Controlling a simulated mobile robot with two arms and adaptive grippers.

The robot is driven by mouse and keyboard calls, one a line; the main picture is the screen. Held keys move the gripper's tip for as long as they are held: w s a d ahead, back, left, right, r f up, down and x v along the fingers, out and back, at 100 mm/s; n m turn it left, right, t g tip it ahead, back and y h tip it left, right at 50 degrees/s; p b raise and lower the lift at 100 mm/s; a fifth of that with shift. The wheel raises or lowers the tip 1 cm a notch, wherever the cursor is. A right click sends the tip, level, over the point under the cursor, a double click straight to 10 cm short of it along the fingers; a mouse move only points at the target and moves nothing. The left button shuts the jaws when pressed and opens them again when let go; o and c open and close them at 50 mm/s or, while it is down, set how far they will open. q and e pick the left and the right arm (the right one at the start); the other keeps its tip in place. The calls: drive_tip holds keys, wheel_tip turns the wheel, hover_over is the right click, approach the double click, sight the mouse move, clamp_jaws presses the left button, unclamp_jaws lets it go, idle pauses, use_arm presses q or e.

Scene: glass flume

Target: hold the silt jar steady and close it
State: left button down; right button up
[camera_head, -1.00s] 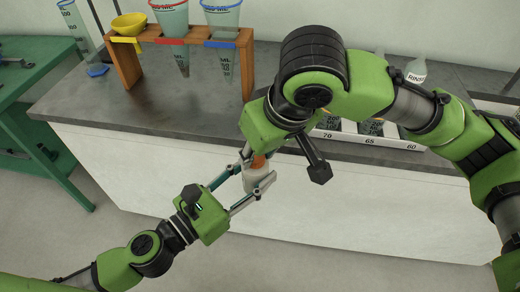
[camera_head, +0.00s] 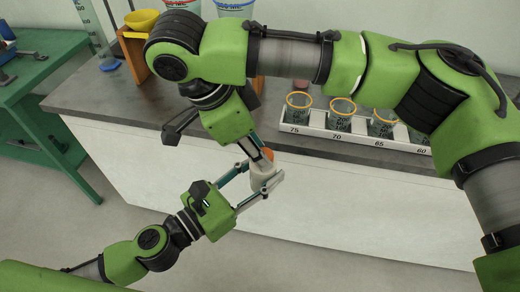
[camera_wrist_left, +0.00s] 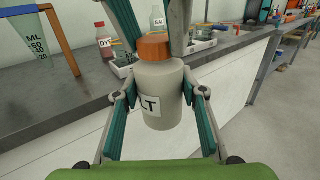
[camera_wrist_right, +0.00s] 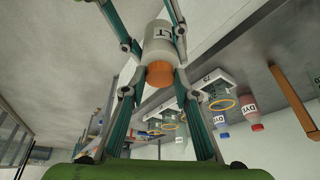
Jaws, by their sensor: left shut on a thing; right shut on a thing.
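The silt jar (camera_head: 261,177) is a whitish jar with an orange lid (camera_head: 268,154), held upright in front of the bench edge. Part of its label, "LT", shows in the left wrist view (camera_wrist_left: 160,106). My left gripper (camera_head: 258,184) is shut on the jar's body, one finger on each side. My right gripper (camera_head: 262,153) comes from above and is shut on the orange lid, which also shows in the right wrist view (camera_wrist_right: 160,73). The lid sits on top of the jar; I cannot tell how tightly it is turned.
A white numbered tray (camera_head: 330,134) of beakers with orange rims stands on the grey bench (camera_head: 110,103). A wooden rack (camera_head: 133,60) with a yellow funnel (camera_head: 142,19) is at the back left, partly behind my right arm. A green table (camera_head: 40,75) is at far left.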

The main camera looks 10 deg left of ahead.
drive_tip(key=m+g, duration=0.1)
drive_tip(key=m, duration=0.2)
drive_tip(key=shift+w, duration=0.2)
drive_tip(key=o, duration=0.7)
drive_tip(key=shift+r, duration=2.25)
